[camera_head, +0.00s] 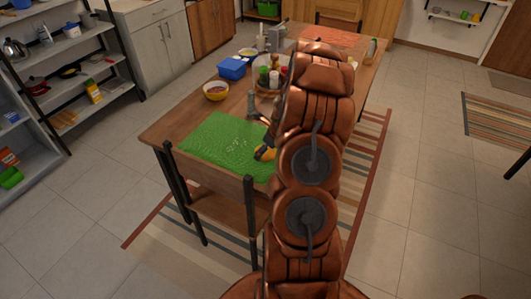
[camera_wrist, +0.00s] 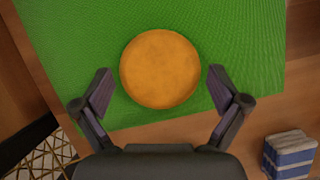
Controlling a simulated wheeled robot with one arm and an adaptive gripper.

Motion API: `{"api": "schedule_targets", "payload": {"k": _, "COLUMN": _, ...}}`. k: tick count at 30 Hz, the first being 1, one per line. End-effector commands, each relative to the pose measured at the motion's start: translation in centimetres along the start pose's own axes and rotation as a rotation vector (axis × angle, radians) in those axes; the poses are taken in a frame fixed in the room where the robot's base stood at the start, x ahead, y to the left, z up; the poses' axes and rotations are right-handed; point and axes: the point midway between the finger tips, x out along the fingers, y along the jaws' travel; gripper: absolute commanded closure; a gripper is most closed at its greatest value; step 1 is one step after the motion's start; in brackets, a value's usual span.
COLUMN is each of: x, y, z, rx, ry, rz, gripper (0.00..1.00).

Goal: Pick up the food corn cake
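The corn cake (camera_wrist: 160,69) is a round orange-yellow disc lying on a green mat in the wrist view. My gripper (camera_wrist: 160,94) is open, with one finger on each side of the cake's near edge. The fingers are apart from the cake, and I cannot tell how high they are above the mat. In the head view, a small part of the yellow-orange cake (camera_head: 263,153) shows beside my arm at the right of the green mat (camera_head: 215,140). My arm hides much of that area and most of the gripper.
A blue-and-white striped item (camera_wrist: 289,155) shows at lower right in the wrist view.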

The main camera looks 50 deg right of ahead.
Motion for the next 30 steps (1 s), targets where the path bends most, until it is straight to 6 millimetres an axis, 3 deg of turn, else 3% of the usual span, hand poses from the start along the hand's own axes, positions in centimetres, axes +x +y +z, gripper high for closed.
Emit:
{"api": "schedule_targets", "payload": {"k": 1, "x": 0.0, "y": 0.0, "z": 0.0, "rx": 0.0, "ry": 0.0, "rz": 0.0, "gripper": 0.11}}
{"api": "schedule_targets", "payload": {"k": 14, "x": 0.0, "y": 0.0, "z": 0.0, "rx": 0.0, "ry": 0.0, "rz": 0.0, "gripper": 0.55}}
{"api": "schedule_targets", "payload": {"k": 23, "x": -0.2, "y": 0.0, "z": 0.1, "rx": 0.0, "ry": 0.0, "rz": -0.001, "gripper": 0.55}}
{"api": "schedule_targets", "payload": {"k": 30, "x": -1.8, "y": -0.2, "z": 0.7, "rx": 0.0, "ry": -0.002, "rz": -0.005, "gripper": 0.55}}
